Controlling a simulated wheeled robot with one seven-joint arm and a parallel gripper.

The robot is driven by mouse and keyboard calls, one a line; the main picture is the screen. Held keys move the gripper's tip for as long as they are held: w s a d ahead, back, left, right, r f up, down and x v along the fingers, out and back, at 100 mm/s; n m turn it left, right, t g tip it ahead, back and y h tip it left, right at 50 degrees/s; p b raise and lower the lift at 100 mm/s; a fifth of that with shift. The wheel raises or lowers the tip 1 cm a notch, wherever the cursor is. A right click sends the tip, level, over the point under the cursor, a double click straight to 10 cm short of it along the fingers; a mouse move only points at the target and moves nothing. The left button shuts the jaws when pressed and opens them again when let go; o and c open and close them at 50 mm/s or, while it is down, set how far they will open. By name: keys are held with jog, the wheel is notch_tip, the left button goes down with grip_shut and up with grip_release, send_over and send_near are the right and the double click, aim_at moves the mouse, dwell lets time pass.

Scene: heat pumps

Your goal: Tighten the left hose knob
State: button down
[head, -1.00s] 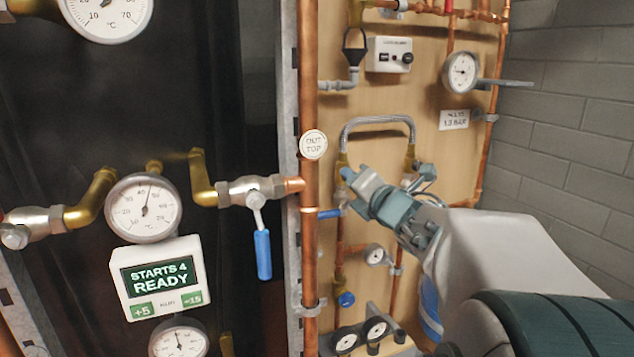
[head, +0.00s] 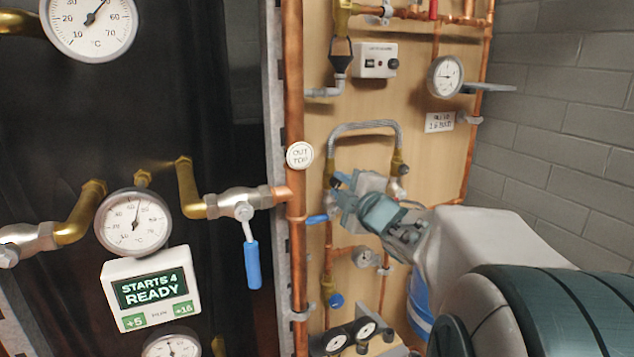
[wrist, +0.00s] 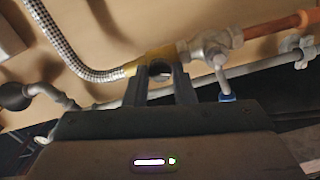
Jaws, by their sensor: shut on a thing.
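The braided hose (head: 365,126) arches over the wooden panel, and its left end runs down to a brass fitting partly behind my gripper. My gripper (head: 337,182) is at that left end. In the wrist view the hose (wrist: 68,45) meets a brass fitting (wrist: 150,57). In the head view my gripper hides the knob. The hose's right end (head: 399,160) shows beside my wrist.
A blue-handled valve (head: 252,262) and a vertical copper pipe (head: 295,90) stand to the left. A grey valve body (wrist: 212,46) is close to my fingers. A grey block wall (head: 560,130) is at the right.

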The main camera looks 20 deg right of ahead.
jog(key=m+p, duration=0.2)
jog(key=m, duration=0.4)
jog(key=m+p, duration=0.2)
jog(key=m, duration=0.4)
jog(key=shift+f+m+p, duration=0.1)
jog(key=shift+m+p, duration=0.25)
jog(key=shift+m, duration=0.05)
dwell(0.3)
jog(key=c, duration=1.2)
grip_release()
jog(key=shift+s, duration=0.1)
jog(key=shift+s, duration=0.35)
jog(key=s, duration=1.3)
jog(key=shift+d+p, duration=0.2)
jog(key=shift+p, duration=0.1)
